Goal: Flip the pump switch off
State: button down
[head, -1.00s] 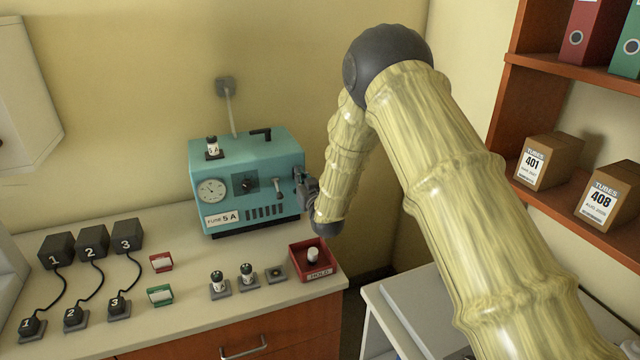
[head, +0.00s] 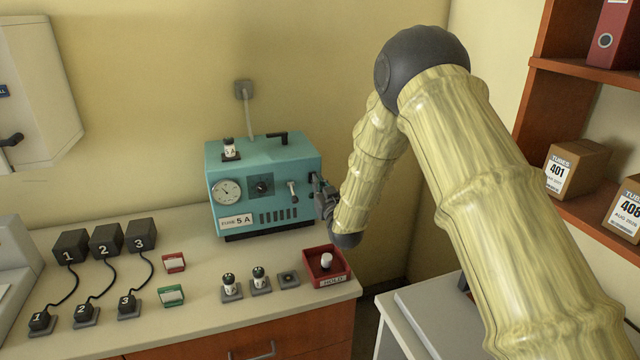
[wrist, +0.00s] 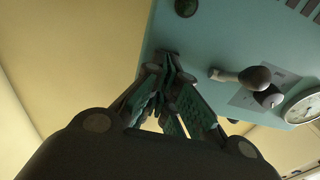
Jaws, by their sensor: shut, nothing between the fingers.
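The pump (head: 285,152) is a teal box with a gauge, a dark knob and a "FUSE 5 A" label. Its lever switch (head: 293,190) sits on the front right; I cannot tell its on or off position. In the wrist view the lever (wrist: 240,76) sticks out to the right of my fingers. My gripper (head: 318,184) is at the right end of the pump's front, right of the lever and apart from it. Its fingers (wrist: 168,62) are shut and empty, close to the teal panel; contact with the panel cannot be told.
A red HOLD tray (head: 339,264) with a white piece in it stands below my gripper at the counter's right end. Two fuses (head: 245,278) in holders stand left of it. Numbered black blocks (head: 107,240) with cables lie further left. The wall is close behind the pump.

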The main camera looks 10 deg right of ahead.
jog(key=r+b+v, duration=0.1)
jog(key=b+v, duration=0.2)
jog(key=v, duration=0.9)
jog(key=shift+s+f, duration=0.25)
jog(key=shift+f, duration=0.15)
jog(key=shift+a, duration=0.1)
